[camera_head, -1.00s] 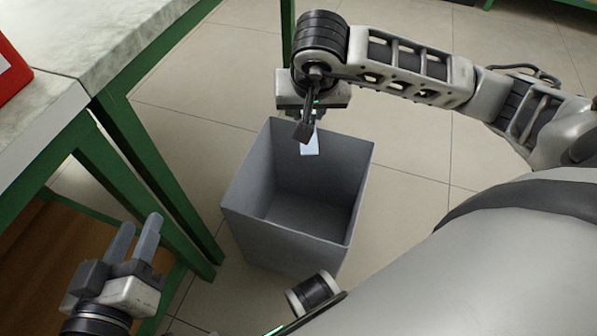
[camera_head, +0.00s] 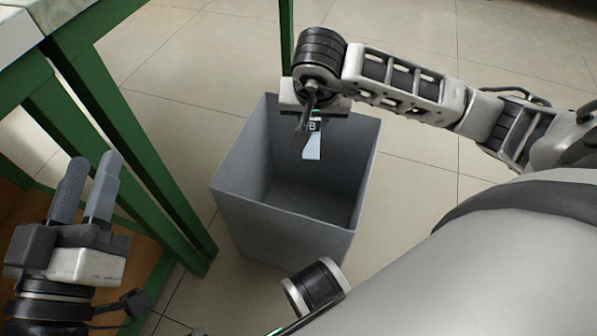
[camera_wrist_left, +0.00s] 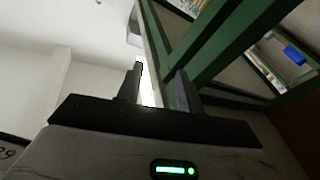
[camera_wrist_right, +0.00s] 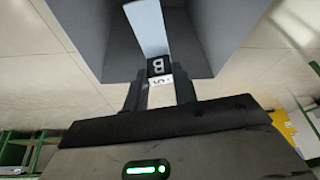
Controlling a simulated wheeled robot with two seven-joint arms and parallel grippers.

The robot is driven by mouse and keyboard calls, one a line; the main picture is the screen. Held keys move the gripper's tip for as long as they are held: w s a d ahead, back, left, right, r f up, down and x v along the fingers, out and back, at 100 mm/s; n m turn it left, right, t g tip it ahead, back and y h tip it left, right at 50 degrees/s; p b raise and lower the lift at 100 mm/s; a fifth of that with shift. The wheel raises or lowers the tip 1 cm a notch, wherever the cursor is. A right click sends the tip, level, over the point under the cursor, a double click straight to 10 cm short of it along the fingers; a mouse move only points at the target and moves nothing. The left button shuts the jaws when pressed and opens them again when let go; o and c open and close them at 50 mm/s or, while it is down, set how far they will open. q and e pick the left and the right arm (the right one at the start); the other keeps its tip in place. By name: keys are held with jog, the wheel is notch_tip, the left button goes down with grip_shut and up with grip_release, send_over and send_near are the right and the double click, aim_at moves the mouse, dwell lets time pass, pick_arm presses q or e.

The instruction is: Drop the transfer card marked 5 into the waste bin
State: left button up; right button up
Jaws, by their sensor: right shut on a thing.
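The transfer card (camera_head: 313,147) is a pale strip hanging from my right gripper (camera_head: 304,140). In the right wrist view the card (camera_wrist_right: 148,28) shows a black block with a B and a white part with a 5 between the fingers. My right gripper is shut on it. The grey waste bin (camera_head: 240,213) stands open on the floor, and the card hangs over its opening. The bin wall also shows in the right wrist view (camera_wrist_right: 82,25). My left gripper (camera_head: 93,162) is open and empty, left of the bin; its parted fingers show in the left wrist view (camera_wrist_left: 160,82).
A green-framed table (camera_head: 125,130) with a pale top stands left of the bin, one leg close to it. My left gripper is near its frame. Tiled floor (camera_head: 415,200) is clear to the right of the bin.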

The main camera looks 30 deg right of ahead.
pick_arm(q)
jog(key=shift+r, duration=0.15)
pick_arm(e)
jog(key=shift+f, duration=0.1)
jog(key=o, duration=0.9)
jog(key=shift+r, duration=0.2)
pick_arm(q)
jog(key=f+g+y+p, duration=0.1)
jog(key=p, duration=0.1)
jog(key=s+f+g+p, duration=0.1)
jog(key=f+p, duration=0.1)
jog(key=s+f+g+y+p, duration=0.1)
jog(key=f+p, duration=0.1)
jog(key=p, duration=0.1)
jog(key=shift+a+f+n+g+y, duration=0.1)
jog(key=shift+a+n+g+y, duration=0.1)
jog(key=shift+n+g+y, duration=0.15)
pick_arm(e)
jog(key=v, duration=1.5)
jog(key=shift+s+r, duration=0.15)
jog(key=shift+r, duration=0.15)
